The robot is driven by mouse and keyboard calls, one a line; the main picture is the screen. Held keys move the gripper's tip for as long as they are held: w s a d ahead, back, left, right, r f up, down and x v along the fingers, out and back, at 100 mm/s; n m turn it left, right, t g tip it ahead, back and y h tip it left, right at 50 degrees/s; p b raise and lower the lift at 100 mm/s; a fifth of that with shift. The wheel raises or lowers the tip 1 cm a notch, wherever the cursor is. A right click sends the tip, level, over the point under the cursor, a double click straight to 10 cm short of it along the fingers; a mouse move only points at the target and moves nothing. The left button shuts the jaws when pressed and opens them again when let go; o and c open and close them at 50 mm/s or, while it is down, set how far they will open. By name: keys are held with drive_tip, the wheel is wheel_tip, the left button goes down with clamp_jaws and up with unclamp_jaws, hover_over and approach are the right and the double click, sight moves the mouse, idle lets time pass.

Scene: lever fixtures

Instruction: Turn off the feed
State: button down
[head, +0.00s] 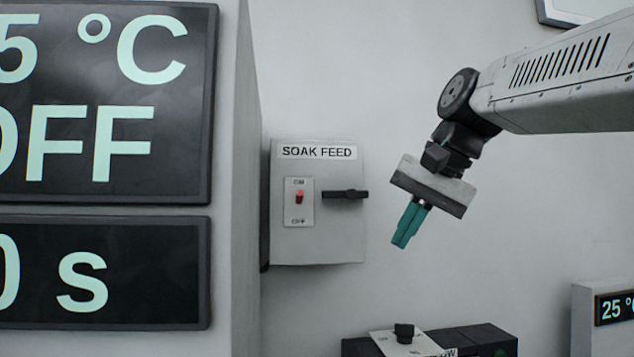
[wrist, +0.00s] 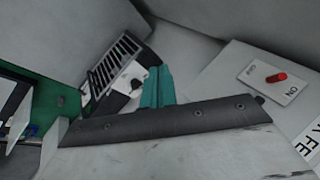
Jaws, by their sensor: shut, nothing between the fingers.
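The grey SOAK FEED box (head: 341,235) is on the wall in the middle of the head view. Its plate has a red toggle switch (head: 299,197) between ON above and OFF below; the toggle appears up, toward ON. A black handle (head: 345,194) sticks out level to the right of the plate. In the wrist view the red toggle (wrist: 276,77) shows at the right, leaning toward the ON label. My gripper (head: 400,244) has teal fingers, shut and empty, pointing down and left. It is to the right of the box and apart from it.
A large display panel (head: 105,195) on a grey cabinet fills the left, reading OFF in part. A low black unit with a knob (head: 404,332) is below. A small box reading 25 (head: 612,308) is at lower right. Bare wall lies between.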

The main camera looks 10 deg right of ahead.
sight(333, 171)
drive_tip(key=w+a+r+m+t+y, duration=0.1)
drive_tip(key=w+r, duration=0.4)
drive_tip(key=r, duration=0.3)
drive_tip(key=w+a+r+y, duration=0.1)
drive_tip(key=w+r+y, duration=0.1)
drive_tip(key=w+r, duration=0.3)
wheel_tip(333, 171, up, 4)
drive_tip(key=shift+w+a+f+m+t, duration=0.1)
drive_tip(key=shift+w+a+m+t, duration=0.1)
drive_tip(key=shift+w+m+t, duration=0.15)
drive_tip(key=x, duration=0.9)
drive_tip(key=shift+a+f, duration=0.2)
drive_tip(key=shift+a, duration=0.1)
drive_tip(key=shift+s+a+f, duration=0.1)
drive_tip(key=shift+a+f, duration=0.2)
drive_tip(key=shift+a, duration=0.25)
drive_tip(key=shift+s+a+f, duration=0.1)
drive_tip(key=shift+a+f, duration=0.25)
drive_tip(key=shift+a, duration=0.2)
drive_tip(key=shift+s+a+f, duration=0.15)
drive_tip(key=shift+a+f, duration=0.3)
drive_tip(key=shift+a, duration=0.15)
drive_tip(key=shift+s+d+t, duration=0.1)
drive_tip(key=shift+t, duration=0.15)
